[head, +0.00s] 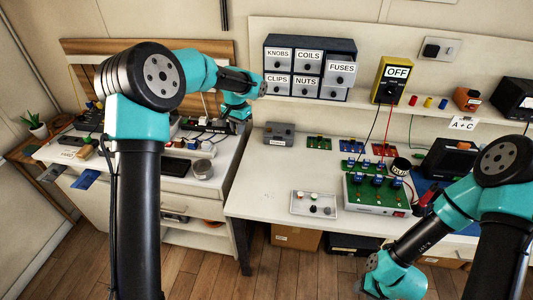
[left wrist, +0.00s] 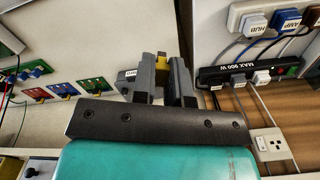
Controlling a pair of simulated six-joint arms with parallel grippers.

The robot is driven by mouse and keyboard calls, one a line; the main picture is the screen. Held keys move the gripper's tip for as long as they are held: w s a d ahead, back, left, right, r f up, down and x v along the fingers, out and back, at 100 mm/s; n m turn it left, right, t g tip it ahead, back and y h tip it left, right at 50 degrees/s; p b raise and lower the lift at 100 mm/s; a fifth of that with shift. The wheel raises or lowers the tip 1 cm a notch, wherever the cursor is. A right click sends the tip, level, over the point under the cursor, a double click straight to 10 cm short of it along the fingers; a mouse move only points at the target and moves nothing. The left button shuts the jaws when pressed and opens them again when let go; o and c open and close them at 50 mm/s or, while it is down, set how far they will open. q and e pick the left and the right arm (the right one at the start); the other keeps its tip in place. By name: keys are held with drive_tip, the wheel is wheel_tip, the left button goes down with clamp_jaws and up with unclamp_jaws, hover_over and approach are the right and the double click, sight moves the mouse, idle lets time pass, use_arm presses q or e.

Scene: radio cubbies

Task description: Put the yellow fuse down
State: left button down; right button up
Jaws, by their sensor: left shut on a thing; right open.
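In the left wrist view my left gripper (left wrist: 162,85) has its fingers shut on the yellow fuse (left wrist: 162,58), whose upper part shows between the fingertips. In the head view my left wrist (head: 238,103) hangs in front of the wall, above the gap between the left bench and the white table. The fingers and the fuse are too small or hidden there. A grey labelled box (head: 279,133) stands at the table's back left corner; it also shows close behind the fingers in the left wrist view (left wrist: 128,78). My right gripper (head: 385,280) is low at the front, open, its fingers hard to see.
The drawer cabinet (head: 309,67) has a FUSES drawer and stands on the shelf. Red, yellow (head: 428,102) and blue cylinders stand further right. A green-topped panel (head: 375,192) and a small tray (head: 313,211) are on the table. The table's front left (head: 257,190) is clear.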

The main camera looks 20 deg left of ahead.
use_arm(q)
drive_tip(key=s+a+r+n, duration=0.1)
drive_tip(key=a+r+n, duration=0.3)
drive_tip(key=a+r, duration=0.5)
drive_tip(key=s+a+r+n, duration=0.1)
drive_tip(key=a+r+n, duration=0.35)
drive_tip(key=a, duration=0.85)
drive_tip(key=s+a+r+n, duration=0.7)
drive_tip(key=s+a+r, duration=0.8)
drive_tip(key=a+r, duration=0.2)
drive_tip(key=shift+s+a, duration=0.25)
drive_tip(key=shift+s, duration=0.15)
